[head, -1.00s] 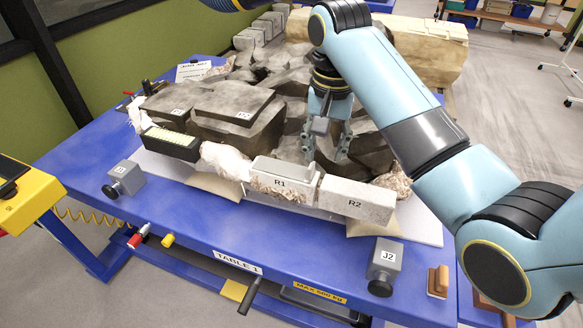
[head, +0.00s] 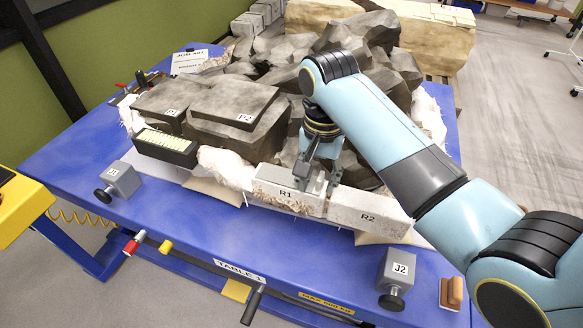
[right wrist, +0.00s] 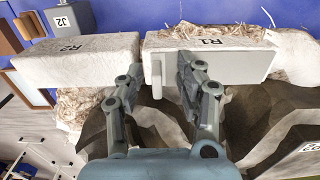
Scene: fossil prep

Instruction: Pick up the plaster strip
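The white block marked R1 (head: 285,192) lies along the front of the rock pile, end to end with block R2 (head: 368,215). A small pale piece (right wrist: 156,73) stands at R1's end near the seam; I cannot tell whether it is the plaster strip. My right gripper (head: 317,180) is low over that end, pointing down. In the right wrist view its fingers (right wrist: 160,68) are apart, one on each side of the pale piece, with gaps visible. R1 (right wrist: 210,62) and R2 (right wrist: 75,58) also show there. My left gripper is out of view.
Dark rocks (head: 285,78) rise behind the blocks, with slabs P1 (head: 165,98) and P2 (head: 235,105) at left. Grey jacks J1 (head: 122,178) and J2 (head: 396,268) stand on the blue table (head: 200,220). The table's front strip is mostly clear.

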